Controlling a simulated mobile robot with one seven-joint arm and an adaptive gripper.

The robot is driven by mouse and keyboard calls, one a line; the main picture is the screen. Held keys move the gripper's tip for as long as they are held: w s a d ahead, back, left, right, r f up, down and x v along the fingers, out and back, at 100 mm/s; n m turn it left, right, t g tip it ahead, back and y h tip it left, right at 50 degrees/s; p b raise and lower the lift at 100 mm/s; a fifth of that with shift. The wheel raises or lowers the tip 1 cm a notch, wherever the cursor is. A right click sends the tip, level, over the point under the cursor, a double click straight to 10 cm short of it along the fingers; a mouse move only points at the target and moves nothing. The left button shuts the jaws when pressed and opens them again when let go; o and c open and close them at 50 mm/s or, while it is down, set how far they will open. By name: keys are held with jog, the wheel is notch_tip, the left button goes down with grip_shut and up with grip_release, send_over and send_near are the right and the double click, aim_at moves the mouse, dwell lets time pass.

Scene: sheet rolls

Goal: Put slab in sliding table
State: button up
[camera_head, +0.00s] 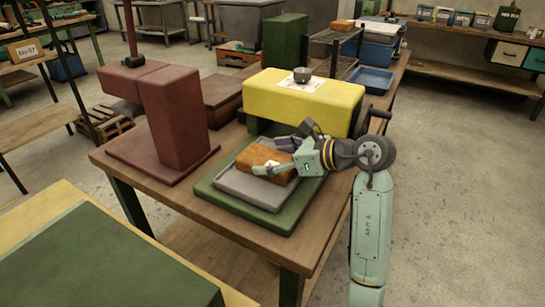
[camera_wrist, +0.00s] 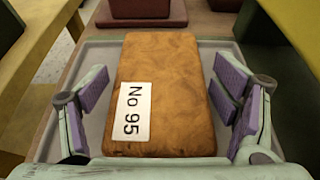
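The slab, an orange-brown block (camera_head: 259,157), lies flat on a grey tray (camera_head: 240,181) that sits on a green base (camera_head: 222,201) in front of the yellow machine. In the wrist view the slab (camera_wrist: 165,90) shows a white label reading "No 95". The grey tray looks like the sliding table and shows around the slab (camera_wrist: 212,55). My gripper (camera_head: 277,160) is low over the tray. In the wrist view my gripper (camera_wrist: 162,97) is open, with purple pads on both sides of the slab and a visible gap at each side.
A dark red press (camera_head: 172,120) stands on the left of the wooden table (camera_head: 140,178). A blue bin (camera_head: 371,79) is at the back right.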

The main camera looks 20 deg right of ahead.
jog(key=shift+o, duration=0.6)
jog(key=shift+r+p, duration=0.3)
jog(key=shift+p, duration=0.05)
jog(key=b+v, duration=0.3)
jog(key=v, duration=0.9)
jog(key=shift+f+b, duration=0.25)
jog(key=shift+b, duration=0.1)
dwell(0.9)
